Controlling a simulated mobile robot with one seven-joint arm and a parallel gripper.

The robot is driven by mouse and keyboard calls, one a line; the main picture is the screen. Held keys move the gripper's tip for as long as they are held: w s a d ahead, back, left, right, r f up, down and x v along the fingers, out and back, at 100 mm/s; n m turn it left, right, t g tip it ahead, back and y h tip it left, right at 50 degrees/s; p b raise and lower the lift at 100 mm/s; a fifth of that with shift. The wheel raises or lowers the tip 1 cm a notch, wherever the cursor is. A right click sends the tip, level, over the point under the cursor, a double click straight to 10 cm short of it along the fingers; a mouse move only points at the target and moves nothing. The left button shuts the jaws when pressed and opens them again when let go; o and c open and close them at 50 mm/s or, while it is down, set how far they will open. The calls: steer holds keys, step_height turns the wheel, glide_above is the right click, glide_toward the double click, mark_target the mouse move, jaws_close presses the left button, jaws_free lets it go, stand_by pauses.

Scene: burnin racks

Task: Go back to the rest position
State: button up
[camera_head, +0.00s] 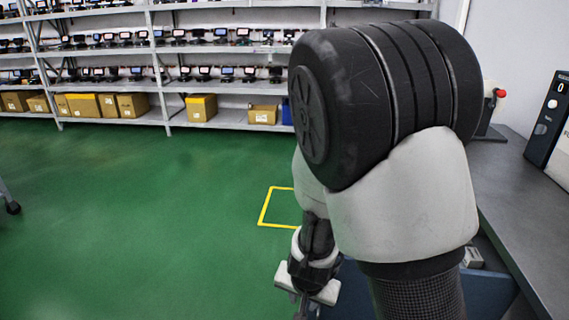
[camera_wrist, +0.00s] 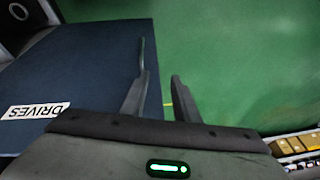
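My gripper (camera_head: 303,306) hangs low in the head view, beside my large black and white arm joint. A dark blue surface with a white "DRIVES" label (camera_wrist: 35,111) lies left of and partly behind the fingers in the wrist view. I cannot tell its full shape. My arm covers much of the right half of the head view.
Grey shelves (camera_head: 225,83) with rows of small screen devices and cardboard boxes (camera_head: 201,107) line the back. A grey worktop (camera_head: 520,205) runs along the right. A yellow floor outline (camera_head: 279,190) lies left of my arm. The green floor (camera_head: 130,220) at left is largely clear.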

steer(key=s+r+n+y, duration=0.1)
steer(key=s+r, duration=0.1)
steer(key=r, duration=0.7)
steer(key=s+r+n+y, duration=0.2)
steer(key=r, duration=0.7)
steer(key=s+d+r+n+t+h, duration=0.1)
steer(key=s+d+r+t+h, duration=0.15)
steer(key=s+d+r, duration=0.75)
step_height(320, 180, up, 16)
steer(key=a+p, duration=0.1)
steer(key=p, duration=1.6)
steer(key=shift+s+r+g, duration=0.25)
steer(key=shift+g, duration=0.2)
